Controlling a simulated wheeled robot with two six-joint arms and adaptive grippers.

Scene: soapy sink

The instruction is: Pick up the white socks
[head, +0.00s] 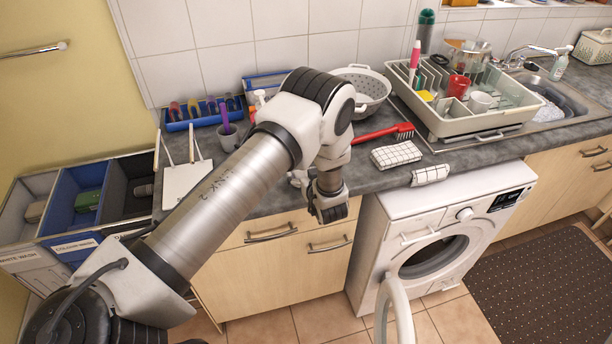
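I cannot make out the white socks for certain. A small white item (297,179) lies on the counter beside my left wrist, mostly hidden by my arm, and I cannot tell what it is. My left gripper (331,214) points down at the counter's front edge, in front of the drawers. Its fingers look close together, and I see nothing clearly between them, but its opening is unclear. My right gripper is not in view.
Two checked cloths (396,154) lie at the counter's front, right of my gripper. A red brush (385,132), colander (362,88) and dish rack (460,105) stand behind. The washing machine (450,240) has its door open. A divided laundry sorter (60,240) stands left.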

